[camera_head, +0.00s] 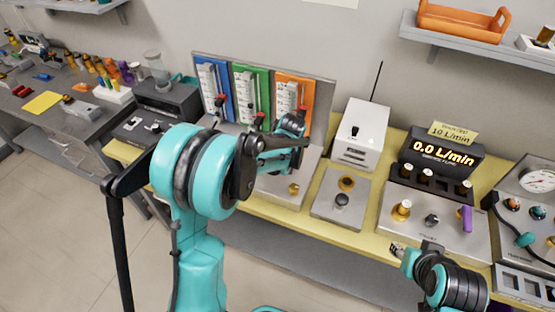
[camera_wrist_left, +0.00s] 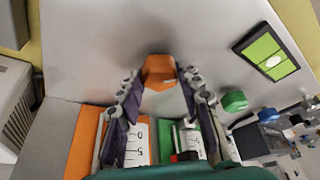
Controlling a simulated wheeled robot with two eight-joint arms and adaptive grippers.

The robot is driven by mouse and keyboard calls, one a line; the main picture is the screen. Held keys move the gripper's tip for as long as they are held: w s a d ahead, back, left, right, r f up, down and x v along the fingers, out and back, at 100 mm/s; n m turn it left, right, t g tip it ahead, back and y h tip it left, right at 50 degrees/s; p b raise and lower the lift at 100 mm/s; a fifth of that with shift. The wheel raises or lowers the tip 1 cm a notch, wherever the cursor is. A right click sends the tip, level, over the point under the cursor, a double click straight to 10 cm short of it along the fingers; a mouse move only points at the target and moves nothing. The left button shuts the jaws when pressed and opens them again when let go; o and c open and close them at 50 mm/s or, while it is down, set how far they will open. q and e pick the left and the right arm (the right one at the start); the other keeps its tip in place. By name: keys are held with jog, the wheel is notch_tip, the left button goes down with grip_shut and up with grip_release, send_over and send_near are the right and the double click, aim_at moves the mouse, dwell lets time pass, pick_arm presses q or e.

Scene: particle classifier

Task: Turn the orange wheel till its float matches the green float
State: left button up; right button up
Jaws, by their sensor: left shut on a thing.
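The orange wheel (camera_wrist_left: 158,72) sits between the fingertips of my left gripper (camera_wrist_left: 158,80) in the left wrist view; the fingers are shut on it. In the head view my own arm hides the wheel. The orange panel (camera_head: 310,88) and green panel (camera_head: 263,77) carry white scale tubes. In the wrist view the green panel (camera_wrist_left: 193,122) shows a red float (camera_wrist_left: 187,157) in its tube; the orange panel (camera_wrist_left: 86,140) is partly covered by a finger, and its float is not clear. My right gripper (camera_head: 398,250) is low at the right, its jaws too small to read.
A green wheel (camera_wrist_left: 234,101) is close beside my right-hand finger in the wrist view. The blue panel (camera_head: 213,82) stands left of the green one. A white box with an antenna (camera_head: 358,131) stands to the right. A display (camera_head: 440,150) reads 0.0 L/min.

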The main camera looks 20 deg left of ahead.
dwell(0.3)
pick_arm(q)
jog(key=o, duration=1.1)
jog(key=shift+o, duration=0.2)
jog(key=v, duration=1.2)
jog(key=shift+w, duration=0.1)
